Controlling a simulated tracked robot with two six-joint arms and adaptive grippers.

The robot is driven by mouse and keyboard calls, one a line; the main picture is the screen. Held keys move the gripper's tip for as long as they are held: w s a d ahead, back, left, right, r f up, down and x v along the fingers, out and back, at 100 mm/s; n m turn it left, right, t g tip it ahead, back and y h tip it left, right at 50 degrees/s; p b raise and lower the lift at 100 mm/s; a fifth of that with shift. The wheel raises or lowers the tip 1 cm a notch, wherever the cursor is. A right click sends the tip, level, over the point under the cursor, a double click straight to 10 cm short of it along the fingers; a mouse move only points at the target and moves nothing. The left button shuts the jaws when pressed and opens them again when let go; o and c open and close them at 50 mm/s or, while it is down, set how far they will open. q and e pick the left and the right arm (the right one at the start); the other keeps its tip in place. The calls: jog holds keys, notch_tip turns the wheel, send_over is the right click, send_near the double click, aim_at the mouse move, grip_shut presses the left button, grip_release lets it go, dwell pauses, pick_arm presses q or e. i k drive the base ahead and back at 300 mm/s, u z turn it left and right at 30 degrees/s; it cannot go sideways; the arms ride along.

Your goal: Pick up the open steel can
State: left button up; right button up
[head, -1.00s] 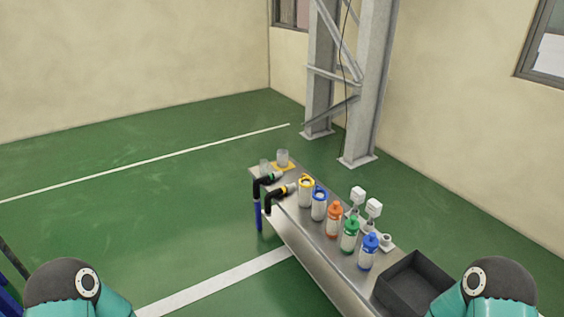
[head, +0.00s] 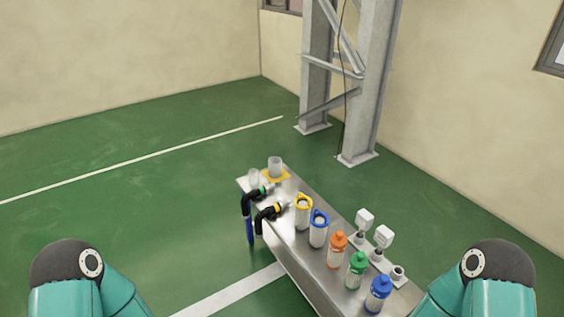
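Two small greyish can-like vessels stand at the far end of the steel table (head: 290,262). One vessel (head: 275,166) is on a yellow pad (head: 284,177), and the other vessel (head: 254,177) is to its left, near the table's corner. They are too small to tell which is the open steel can. Only the upper parts of my two arms show at the lower left and lower right. Neither gripper is in view.
Two black tools (head: 268,213) lie at the table's left edge. A row of bottles runs nearer, with yellow (head: 303,209), blue, orange (head: 338,246) and green tops. White devices (head: 364,219) stand on the right. A steel column (head: 365,90) stands behind. Green floor is clear on the left.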

aim_at(275, 167)
jog(key=u, duration=0.05)
jog(key=i, duration=0.45)
jog(key=u, duration=0.8)
jog(key=i, duration=2.8)
jog(key=z, duration=0.7)
